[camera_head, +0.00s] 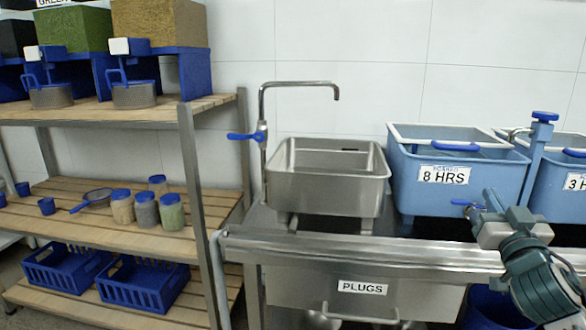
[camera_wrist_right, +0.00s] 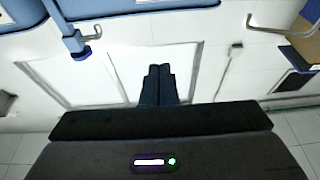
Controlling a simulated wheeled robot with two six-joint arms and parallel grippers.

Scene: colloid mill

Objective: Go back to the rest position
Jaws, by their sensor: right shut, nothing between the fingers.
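My right gripper (camera_head: 493,200) is raised at the right of the head view, in front of the blue tub labelled 8 HRS (camera_head: 458,178). In the right wrist view its two dark fingers (camera_wrist_right: 158,70) are together, with nothing between them. In the head view its fingers overlap the area beside the tub's blue tap (camera_head: 465,203); I cannot tell whether they touch it. My left gripper is not in view.
A steel sink (camera_head: 325,185) with a tall tap (camera_head: 263,130) stands on the counter, above a drawer labelled PLUGS (camera_head: 300,290). A second blue tub (camera_head: 560,185) is at the right edge. A shelf (camera_head: 100,235) with jars and baskets is at the left.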

